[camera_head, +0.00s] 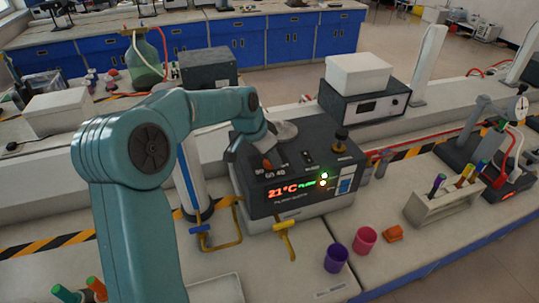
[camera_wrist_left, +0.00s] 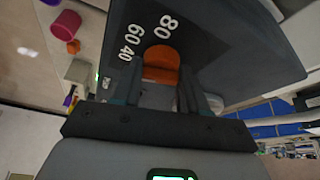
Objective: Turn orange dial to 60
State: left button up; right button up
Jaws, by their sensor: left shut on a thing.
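The orange dial (camera_head: 267,164) sits on the sloped top of a dark grey heating device (camera_head: 262,203), mostly hidden by my left gripper (camera_head: 258,150). In the left wrist view the dial (camera_wrist_left: 161,62) lies between the fingers of the left gripper (camera_wrist_left: 163,88), which is shut on it. White marks 80, 60 and 40 are printed beside the dial; I cannot tell which one it points to. The device's red display (camera_head: 283,190) reads 21°C. My right gripper is not in view.
A black and brass knob (camera_head: 340,141) stands on the device's right side. Purple (camera_head: 336,257) and pink (camera_head: 365,240) cups, an orange block (camera_head: 393,233) and a test tube rack (camera_head: 446,204) stand to the right.

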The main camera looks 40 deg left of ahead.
pick_arm(q)
jog(key=m+h, duration=0.1)
jog(key=m, duration=0.2)
jog(key=shift+a+m+g, duration=0.1)
jog(key=shift+m+g, duration=0.2)
jog(key=shift+w+m+g+h, duration=0.1)
jog(key=shift+m+g+h, duration=0.5)
jog(key=shift+m, duration=1.6)
jog(key=o, duration=1.1)
jog(key=shift+c, duration=0.2)
